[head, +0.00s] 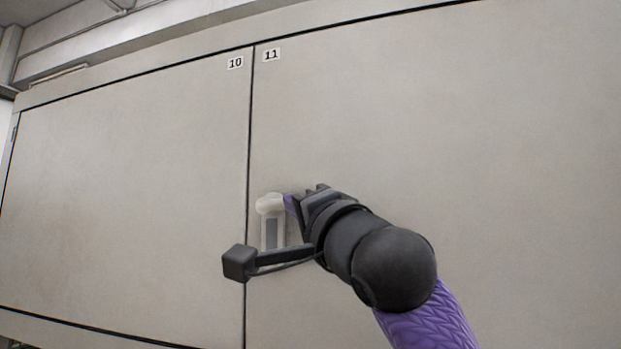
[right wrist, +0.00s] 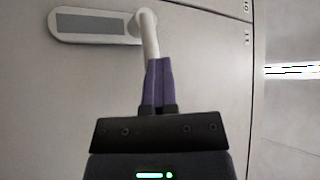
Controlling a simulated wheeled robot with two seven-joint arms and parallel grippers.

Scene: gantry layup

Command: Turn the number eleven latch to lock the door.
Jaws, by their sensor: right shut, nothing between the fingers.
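The number eleven latch has a pale plate with a grey inset (head: 272,234), upright near the left edge of door eleven (head: 450,130). Its pale lever (head: 270,203) is at the plate's top. In the right wrist view the lever (right wrist: 150,37) stands at about a right angle to the plate (right wrist: 75,25). My right gripper (head: 289,203) is at the lever from the right. Its purple fingers (right wrist: 160,65) are shut together with nothing between them, tips at the lever's free end. I cannot tell whether they touch it. My left gripper is not in view.
Door ten (head: 130,180) lies flat beside door eleven, with a narrow dark seam (head: 250,130) between them. Number labels ten (head: 235,62) and eleven (head: 271,55) sit at the top. The door faces around the latch are bare.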

